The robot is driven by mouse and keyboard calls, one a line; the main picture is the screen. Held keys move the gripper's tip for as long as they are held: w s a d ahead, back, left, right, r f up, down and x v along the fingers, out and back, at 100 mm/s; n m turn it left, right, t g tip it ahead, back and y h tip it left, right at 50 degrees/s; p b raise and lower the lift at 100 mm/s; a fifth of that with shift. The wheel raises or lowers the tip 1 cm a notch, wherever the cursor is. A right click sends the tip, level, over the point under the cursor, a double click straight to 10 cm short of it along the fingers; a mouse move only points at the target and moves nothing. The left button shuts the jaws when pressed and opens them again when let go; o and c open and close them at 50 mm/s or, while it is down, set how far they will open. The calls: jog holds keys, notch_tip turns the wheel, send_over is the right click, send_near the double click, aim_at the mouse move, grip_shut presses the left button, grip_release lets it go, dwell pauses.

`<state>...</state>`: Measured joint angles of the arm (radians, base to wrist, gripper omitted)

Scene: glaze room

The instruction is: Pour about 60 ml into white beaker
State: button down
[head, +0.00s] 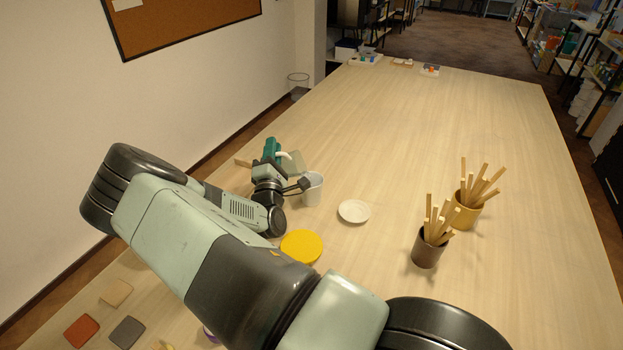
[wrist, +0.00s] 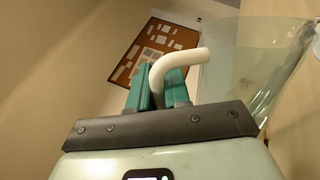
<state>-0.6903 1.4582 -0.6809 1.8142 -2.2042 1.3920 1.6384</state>
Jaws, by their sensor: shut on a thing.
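My gripper (head: 275,152) is at the left of the table in the head view, its teal fingers closed on the white handle of a clear jug (head: 293,163). In the wrist view the gripper (wrist: 160,88) pinches the curved white handle, and the see-through jug (wrist: 250,65) fills the right side. The jug is held up off the table and looks tilted. The white beaker (head: 313,190) stands upright on the table just below and right of the jug, partly hidden by my wrist. I cannot make out the liquid level in the jug or the beaker's inside.
A white saucer (head: 354,211) and a yellow disc (head: 302,246) lie near the beaker. A brown cup (head: 428,250) and an ochre cup (head: 467,215) hold wooden sticks on the right. Coloured tiles (head: 82,331) lie front left. The table's far middle (head: 430,120) is clear.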

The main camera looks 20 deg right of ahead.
jog(key=shift+s+r, duration=0.1)
jog(key=shift+s, duration=0.15)
jog(key=shift+s+d+r+m+h, duration=0.2)
jog(key=shift+s+d+m+h, duration=0.15)
jog(key=shift+m, duration=0.2)
jog(key=shift+s+d+r+m+h, duration=0.1)
jog(key=shift+d+r+m+h, duration=0.15)
jog(key=shift+d+m, duration=0.25)
dwell(0.9)
jog(key=a+f+n+y, duration=0.1)
jog(key=n, duration=0.1)
jog(key=w+a+f+n, duration=0.1)
jog(key=n, duration=0.1)
jog(key=a+f+n+y, duration=0.1)
jog(key=n, duration=0.1)
jog(key=shift+w+a+f+y, duration=0.25)
jog(key=shift+w+a+y, duration=0.05)
jog(key=shift+w, duration=0.1)
jog(key=shift+w+a+n+y, duration=0.2)
jog(key=shift+n+y, duration=0.05)
jog(key=shift+n, duration=0.35)
jog(key=shift+w+a+n+y, duration=0.15)
jog(key=shift+n+y, duration=0.1)
jog(key=shift+n, duration=0.3)
jog(key=shift+f, duration=0.1)
